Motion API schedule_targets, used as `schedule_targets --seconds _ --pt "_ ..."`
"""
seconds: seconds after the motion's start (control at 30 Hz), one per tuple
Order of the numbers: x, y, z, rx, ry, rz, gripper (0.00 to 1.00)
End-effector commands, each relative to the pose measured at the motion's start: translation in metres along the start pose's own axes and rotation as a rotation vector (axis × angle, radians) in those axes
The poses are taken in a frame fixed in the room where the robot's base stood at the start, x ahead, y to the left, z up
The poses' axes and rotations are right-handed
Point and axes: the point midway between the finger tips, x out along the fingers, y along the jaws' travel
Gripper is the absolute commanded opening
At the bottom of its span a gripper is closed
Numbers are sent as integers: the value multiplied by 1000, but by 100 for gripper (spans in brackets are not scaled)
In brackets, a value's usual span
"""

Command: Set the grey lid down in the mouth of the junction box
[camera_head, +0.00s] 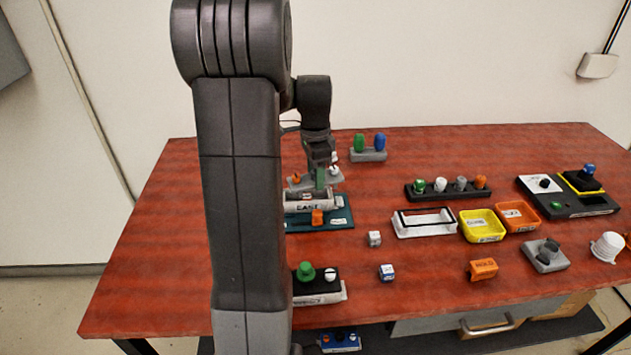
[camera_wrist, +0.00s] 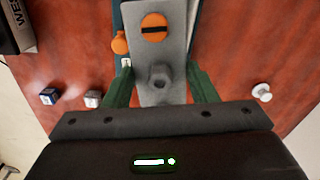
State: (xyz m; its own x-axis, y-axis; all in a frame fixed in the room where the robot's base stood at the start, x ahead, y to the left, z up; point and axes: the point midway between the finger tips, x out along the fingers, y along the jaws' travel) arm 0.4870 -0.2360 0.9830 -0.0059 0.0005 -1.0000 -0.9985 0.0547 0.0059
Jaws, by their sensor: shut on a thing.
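My gripper (camera_head: 320,180) is shut on the grey lid (camera_head: 305,183). In the wrist view, the green fingers of my gripper (camera_wrist: 163,88) stand on both sides of the lid (camera_wrist: 146,62), at its hexagonal knob. The lid also carries an orange slotted screw head. The junction box (camera_head: 308,204), light grey and marked EAST, stands on a dark teal base. The lid appears above and slightly behind the box's front wall. The lid and gripper hide most of the mouth, and I cannot tell whether lid and box touch.
An orange knob (camera_head: 317,217) is in front of the box. A green-and-blue peg stand (camera_head: 369,155) is behind right. The table's left side is clear.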

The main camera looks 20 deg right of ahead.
Motion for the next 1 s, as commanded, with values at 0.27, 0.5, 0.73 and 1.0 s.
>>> schedule_targets --seconds 0.27,0.5,0.73,1.0 --pt "-54 -1 0 1 1 -4 23" --pt "-58 -10 13 125 -27 -7 23" --pt "-28 -14 20 200 -44 -6 23" --pt "11 -15 19 199 -43 -9 23"
